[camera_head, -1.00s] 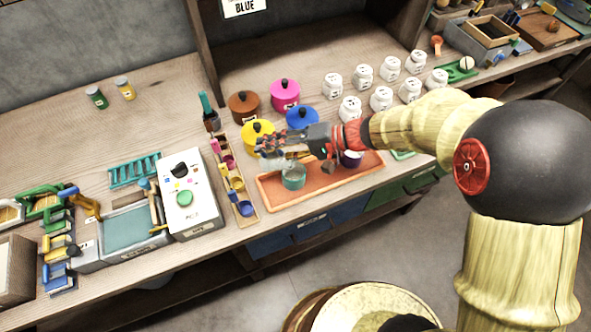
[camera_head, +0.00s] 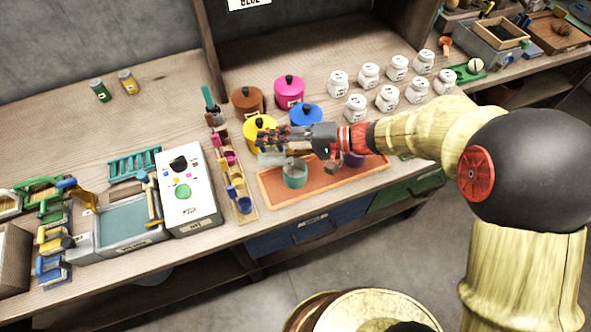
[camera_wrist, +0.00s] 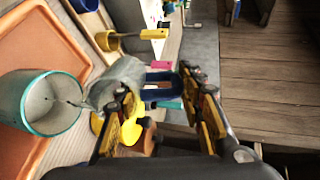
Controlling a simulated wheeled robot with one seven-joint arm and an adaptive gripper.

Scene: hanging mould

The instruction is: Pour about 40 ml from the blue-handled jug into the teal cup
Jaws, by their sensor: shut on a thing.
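The teal cup (camera_head: 295,178) stands upright on the orange tray (camera_head: 325,183). In the wrist view the cup (camera_wrist: 24,104) shows its open mouth, with a pale grey inside and a thin dark streak near the jug's lip. My gripper (camera_head: 272,137) is above and behind the cup, shut on the jug's blue handle (camera_wrist: 160,92). The jug's greyish translucent body (camera_wrist: 117,80) is tipped, its lip at the cup's rim. I cannot tell whether lip and rim touch, or how much liquid is in either. In the head view the jug (camera_head: 271,159) is faint and partly hidden.
A dark purple cup (camera_head: 354,160) is on the tray's right part, partly hidden by my gripper. Yellow (camera_head: 259,131), blue and other lidded pots stand behind. A rack of coloured scoops (camera_head: 243,205) and a white machine (camera_head: 190,205) are left. Several white jars stand right.

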